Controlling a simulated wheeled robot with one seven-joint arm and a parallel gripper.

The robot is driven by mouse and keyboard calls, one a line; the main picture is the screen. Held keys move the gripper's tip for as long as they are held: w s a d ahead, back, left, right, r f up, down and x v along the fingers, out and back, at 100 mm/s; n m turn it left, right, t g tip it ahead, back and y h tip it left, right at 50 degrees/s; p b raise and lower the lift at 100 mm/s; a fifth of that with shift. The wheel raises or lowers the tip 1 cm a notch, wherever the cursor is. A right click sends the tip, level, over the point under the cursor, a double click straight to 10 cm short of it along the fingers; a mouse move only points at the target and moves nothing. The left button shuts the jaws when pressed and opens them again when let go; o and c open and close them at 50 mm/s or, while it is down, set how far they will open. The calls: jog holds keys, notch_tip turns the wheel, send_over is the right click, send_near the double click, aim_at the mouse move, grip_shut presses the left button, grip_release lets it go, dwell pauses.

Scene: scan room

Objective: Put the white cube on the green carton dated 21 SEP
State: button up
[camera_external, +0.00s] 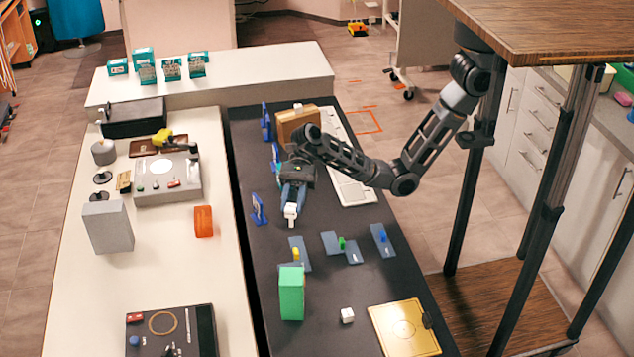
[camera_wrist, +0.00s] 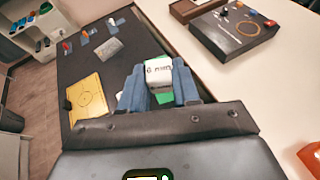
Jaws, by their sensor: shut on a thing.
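My gripper (camera_external: 291,205) is shut on a small white cube (camera_external: 291,212), held above the black table. In the wrist view, a white patch with dark lettering (camera_wrist: 158,70) and some green (camera_wrist: 163,98) show between the fingers; I cannot tell whether the lettering is on the cube or on something behind it. A bright green carton (camera_external: 291,293) stands upright on the black table, nearer the external camera than the gripper and apart from it. I cannot read a date on it in the external view. Another white cube (camera_external: 347,315) lies right of it.
A yellow plate (camera_external: 404,328) lies right of the carton. Blue cards with small coloured pieces (camera_external: 342,243) lie between it and the gripper. Blue upright stands (camera_external: 258,209) line the table's left edge. A brown box (camera_external: 296,122) stands behind the gripper. A white table is at left.

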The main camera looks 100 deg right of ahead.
send_over(293, 271)
jog(key=f, duration=0.6)
jog(key=shift+d+f+p, duration=0.2)
jog(key=shift+f+p, duration=0.1)
jog(key=shift+f, duration=0.05)
jog(key=shift+a+f, duration=0.1)
jog(key=shift+f, duration=1.95)
jog(key=shift+f, duration=0.1)
jog(key=o, duration=1)
jog(key=v, duration=1.2)
jog(key=shift+r, duration=0.2)
jog(key=shift+w, duration=0.1)
